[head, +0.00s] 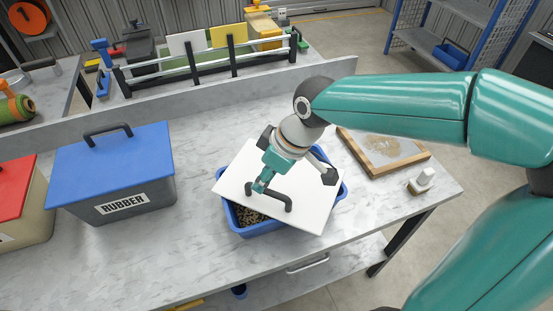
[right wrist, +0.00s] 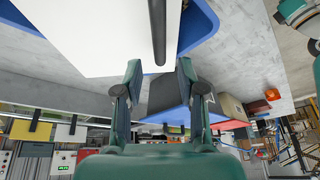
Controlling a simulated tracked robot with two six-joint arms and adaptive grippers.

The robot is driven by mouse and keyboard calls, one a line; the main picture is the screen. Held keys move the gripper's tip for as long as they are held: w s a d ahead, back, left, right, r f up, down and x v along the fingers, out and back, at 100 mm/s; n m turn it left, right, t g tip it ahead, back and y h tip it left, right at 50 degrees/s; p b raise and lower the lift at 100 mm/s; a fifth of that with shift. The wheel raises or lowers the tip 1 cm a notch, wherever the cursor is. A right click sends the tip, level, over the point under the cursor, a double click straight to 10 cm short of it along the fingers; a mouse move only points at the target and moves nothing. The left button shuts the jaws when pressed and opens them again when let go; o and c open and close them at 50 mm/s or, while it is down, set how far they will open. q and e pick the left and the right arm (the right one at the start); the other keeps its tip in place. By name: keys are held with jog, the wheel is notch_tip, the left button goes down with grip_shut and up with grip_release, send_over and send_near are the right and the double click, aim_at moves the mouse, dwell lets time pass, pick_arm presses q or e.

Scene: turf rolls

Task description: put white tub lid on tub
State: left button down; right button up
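The white tub lid (head: 300,190) is a flat panel with a dark bar handle (head: 272,196) on top. It lies over the blue tub (head: 232,220), turned askew to it. Pellets show at the tub's uncovered front left. Whether the lid rests on the rim is not clear. My right gripper (head: 260,187) is at the handle's left end. In the right wrist view its fingers (right wrist: 159,64) stand apart, with the handle (right wrist: 158,25) between them and gaps on both sides. The lid (right wrist: 100,30) and a corner of the tub (right wrist: 200,28) also show there. My left gripper is out of view.
A grey box with a blue lid (head: 110,160), labelled RUBBER, stands left of the tub. A red-lidded box (head: 20,195) is at the left edge. A wooden-framed tray (head: 385,150) and a small white object (head: 422,180) lie at right. The table front is clear.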

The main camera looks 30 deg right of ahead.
jog(key=v, duration=0.6)
dwell(0.3)
